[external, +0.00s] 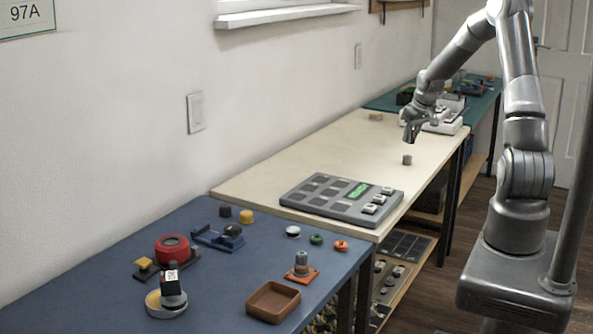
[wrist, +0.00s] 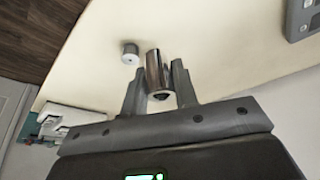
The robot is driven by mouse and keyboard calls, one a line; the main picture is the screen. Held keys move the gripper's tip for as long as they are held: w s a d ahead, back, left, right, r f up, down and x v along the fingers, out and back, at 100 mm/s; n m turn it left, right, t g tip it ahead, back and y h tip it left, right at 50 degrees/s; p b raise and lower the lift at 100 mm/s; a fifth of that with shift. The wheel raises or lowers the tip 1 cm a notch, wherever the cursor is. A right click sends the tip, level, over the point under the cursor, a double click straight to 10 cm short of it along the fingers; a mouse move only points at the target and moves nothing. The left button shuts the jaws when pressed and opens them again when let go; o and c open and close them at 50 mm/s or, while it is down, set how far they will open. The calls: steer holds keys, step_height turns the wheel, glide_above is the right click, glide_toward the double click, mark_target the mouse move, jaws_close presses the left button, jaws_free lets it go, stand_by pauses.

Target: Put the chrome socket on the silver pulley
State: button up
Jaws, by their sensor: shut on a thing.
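My gripper (wrist: 158,85) is shut on the chrome socket (wrist: 156,66), a shiny cylinder with a dark opening at its near end, held between the two fingers. In the external view my gripper (external: 412,137) points down above the cream table; the socket is too small to make out there. A short grey cylinder (external: 407,160) stands on the cream table below my gripper. A grey cylinder with a pale top (wrist: 130,53) shows beside the socket in the wrist view, apart from it. I cannot tell for sure which thing is the silver pulley; a small silver-white disc (external: 293,231) lies on the blue table.
A grey panel with keys (external: 340,198) lies on the cream table (external: 290,153). The blue table (external: 225,282) holds a red round part (external: 172,249), a brown tray (external: 273,302) and a stacked pale disc (external: 166,305). White equipment (external: 447,115) stands behind my gripper. The cream table's middle is clear.

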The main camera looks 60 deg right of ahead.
steer(key=s+d+r+n, duration=0.25)
steer(key=s+d, duration=0.45)
steer(key=d, duration=0.6)
glide_above(405, 155)
steer(key=s, duration=0.1)
steer(key=shift+m+t+y, duration=0.3)
steer(key=shift+m+t, duration=0.05)
steer(key=shift+t, duration=0.05)
step_height(405, 155, down, 7)
steer(key=shift+s+a+r, duration=0.1)
steer(key=shift+s, duration=0.05)
steer(key=shift+f, duration=2.05)
steer(key=shift+f, duration=0.15)
steer(key=o, duration=1)
